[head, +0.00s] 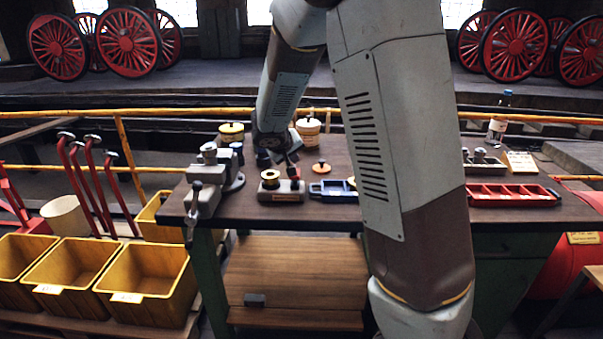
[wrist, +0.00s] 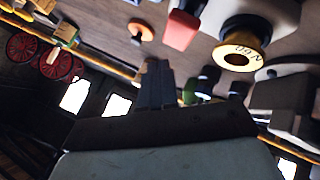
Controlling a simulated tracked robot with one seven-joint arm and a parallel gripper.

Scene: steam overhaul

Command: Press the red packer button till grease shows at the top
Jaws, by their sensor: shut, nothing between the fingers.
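The packer is a grey block (head: 282,192) on the bench top, with a brass ring (head: 270,175) on its left part. In the wrist view the brass ring (wrist: 240,55) is at the upper right, with dark markings on its rim and a dark centre. A red piece (wrist: 180,30), seemingly the button, sticks out beside it. No grease can be made out on the ring. My gripper (head: 293,170) is over the right part of the packer, and its shut, empty fingers (wrist: 155,85) point towards the red piece. In the wrist view they appear apart from it; contact is unclear from the head view.
A vise (head: 210,180) stands left of the packer. Lidded tins (head: 308,130) stand behind. A red tray (head: 500,195) is far right. My arm hides the bench's middle.

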